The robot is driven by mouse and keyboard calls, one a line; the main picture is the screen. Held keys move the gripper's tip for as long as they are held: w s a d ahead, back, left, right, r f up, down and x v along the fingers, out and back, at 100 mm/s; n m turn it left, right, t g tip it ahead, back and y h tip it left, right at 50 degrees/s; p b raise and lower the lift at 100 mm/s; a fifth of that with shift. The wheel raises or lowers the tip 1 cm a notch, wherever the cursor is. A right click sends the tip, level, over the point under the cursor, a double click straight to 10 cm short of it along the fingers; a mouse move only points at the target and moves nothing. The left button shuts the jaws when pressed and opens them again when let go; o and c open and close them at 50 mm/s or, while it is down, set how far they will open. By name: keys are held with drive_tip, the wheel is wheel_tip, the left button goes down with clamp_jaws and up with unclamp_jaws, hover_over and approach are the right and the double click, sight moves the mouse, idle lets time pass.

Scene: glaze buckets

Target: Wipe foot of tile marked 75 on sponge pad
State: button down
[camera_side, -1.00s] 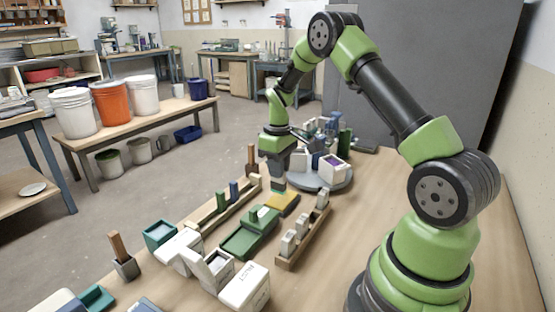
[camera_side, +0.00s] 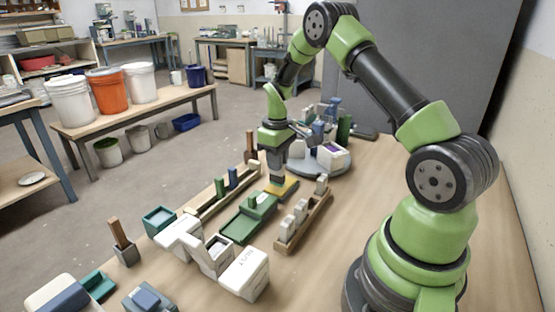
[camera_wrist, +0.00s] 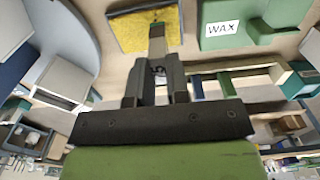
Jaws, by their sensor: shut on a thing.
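My gripper (camera_side: 277,178) is shut on a small tile (camera_wrist: 157,40) and points down at the sponge pad. The tile is pale with a dark green lower end in the wrist view.
A green box (camera_side: 240,226), labelled WAX in the wrist view (camera_wrist: 250,32), stands close to the pad. A wooden rack (camera_side: 305,222) holds several pale tiles. A grey turntable (camera_side: 325,168) with items lies behind. White boxes (camera_side: 243,273) stand in front.

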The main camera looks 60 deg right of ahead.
drive_tip(key=shift+f, duration=0.65)
idle(1.0)
drive_tip(key=shift+d, duration=0.1)
drive_tip(key=shift+d, duration=0.85)
drive_tip(key=shift+d, duration=0.1)
drive_tip(key=shift+d, duration=0.75)
drive_tip(key=shift+a, duration=0.1)
drive_tip(key=shift+a, duration=0.85)
drive_tip(key=shift+a, duration=0.15)
drive_tip(key=shift+a, duration=0.65)
